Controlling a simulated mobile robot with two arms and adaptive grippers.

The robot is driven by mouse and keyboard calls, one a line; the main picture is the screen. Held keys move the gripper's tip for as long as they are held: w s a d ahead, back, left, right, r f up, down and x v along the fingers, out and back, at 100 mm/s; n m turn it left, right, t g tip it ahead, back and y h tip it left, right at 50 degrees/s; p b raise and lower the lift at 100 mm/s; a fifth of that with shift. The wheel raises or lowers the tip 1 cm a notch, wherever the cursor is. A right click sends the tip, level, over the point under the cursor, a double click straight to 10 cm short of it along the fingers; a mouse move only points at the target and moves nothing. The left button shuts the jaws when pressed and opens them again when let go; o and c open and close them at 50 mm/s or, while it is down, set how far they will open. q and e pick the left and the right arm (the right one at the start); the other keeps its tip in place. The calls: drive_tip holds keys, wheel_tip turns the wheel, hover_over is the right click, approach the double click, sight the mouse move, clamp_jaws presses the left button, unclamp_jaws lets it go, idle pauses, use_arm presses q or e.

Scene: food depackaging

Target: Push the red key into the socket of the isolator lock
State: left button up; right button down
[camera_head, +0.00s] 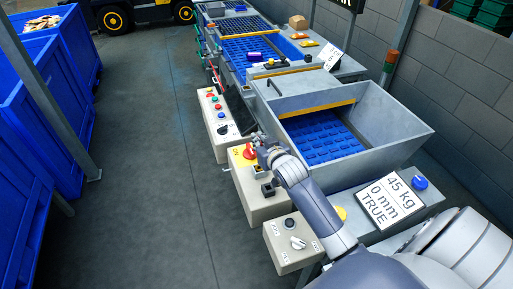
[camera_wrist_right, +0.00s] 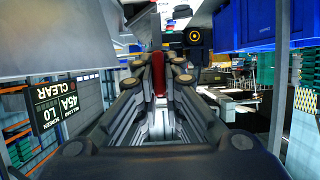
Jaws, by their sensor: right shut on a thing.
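My right gripper (camera_head: 262,147) reaches in from the lower right of the head view, over the beige isolator box (camera_head: 262,207). In the right wrist view the right gripper (camera_wrist_right: 158,68) is shut on the red key (camera_wrist_right: 158,75), which sits between the fingertips. In the head view the key is too small to tell from the gripper. A red handle on yellow (camera_head: 249,152) is on top of the box, just left of the fingertips. A dark socket-like block (camera_head: 268,190) stands nearer on the box top. I cannot tell whether the key touches a socket. My left gripper is not in view.
A grey hopper (camera_head: 390,125) with a blue belt (camera_head: 318,138) stands right of the gripper. A button panel (camera_head: 215,120) lies behind, and a switch box (camera_head: 292,244) in front. A sign (camera_head: 391,202) reads 45 kg, 0 mm, TRUE. The floor (camera_head: 150,170) at left is clear.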

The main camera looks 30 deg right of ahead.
drive_tip(key=shift+w+d+r, duration=0.15)
drive_tip(key=shift+r, duration=0.05)
idle(0.3)
drive_tip(key=shift+r, duration=0.1)
drive_tip(key=b, duration=0.3)
hover_over(259, 170)
drive_tip(key=w, duration=0.1)
drive_tip(key=shift+d+f, duration=0.2)
drive_tip(key=shift+f, duration=1.25)
drive_tip(key=shift+d+f, duration=0.15)
drive_tip(key=shift+f, duration=1.3)
drive_tip(key=shift+p, duration=0.65)
drive_tip(key=shift+f+b, duration=1.3)
drive_tip(key=shift+f, duration=0.75)
